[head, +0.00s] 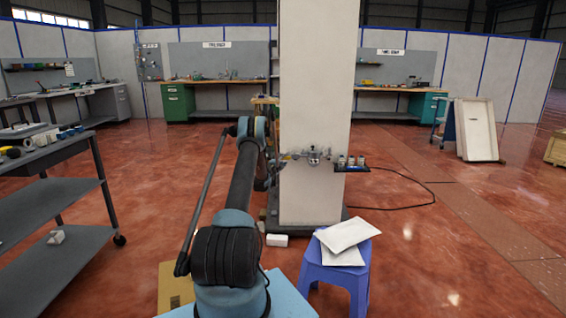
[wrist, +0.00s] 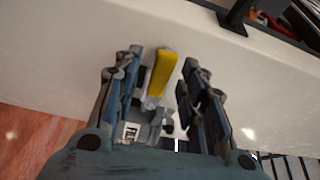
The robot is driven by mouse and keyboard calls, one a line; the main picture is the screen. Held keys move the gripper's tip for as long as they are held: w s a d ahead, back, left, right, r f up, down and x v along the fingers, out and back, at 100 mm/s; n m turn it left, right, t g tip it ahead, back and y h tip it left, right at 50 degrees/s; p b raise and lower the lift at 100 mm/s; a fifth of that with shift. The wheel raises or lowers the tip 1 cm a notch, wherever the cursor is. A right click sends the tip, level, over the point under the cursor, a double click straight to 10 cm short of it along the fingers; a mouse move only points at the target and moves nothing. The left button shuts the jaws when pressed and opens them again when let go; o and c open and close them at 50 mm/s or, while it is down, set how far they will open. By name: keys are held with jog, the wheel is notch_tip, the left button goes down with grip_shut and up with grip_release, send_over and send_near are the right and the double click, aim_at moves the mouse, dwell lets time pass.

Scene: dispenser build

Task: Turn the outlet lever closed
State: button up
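A yellow lever (wrist: 162,72) on a grey metal fitting shows in the wrist view in front of a white surface. My gripper (wrist: 161,62) has its two fingers apart, one on each side of the lever. A gap shows between the lever and the right finger; the left finger is closer, and I cannot tell if it touches. In the head view the metal outlet fitting (head: 315,155) is on the front of a white pillar (head: 318,90). My gripper (head: 281,158) is at its left side, small and partly hidden by my arm. The lever is too small to make out there.
A small dark shelf (head: 352,168) with several small items juts from the pillar's right side. A blue stool (head: 337,275) with white panels stands in front. A grey cart (head: 55,205) is at left. The red floor at right is mostly clear.

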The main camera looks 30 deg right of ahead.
jog(key=shift+x, duration=1.45)
grip_shut()
jog(key=shift+s, duration=0.1)
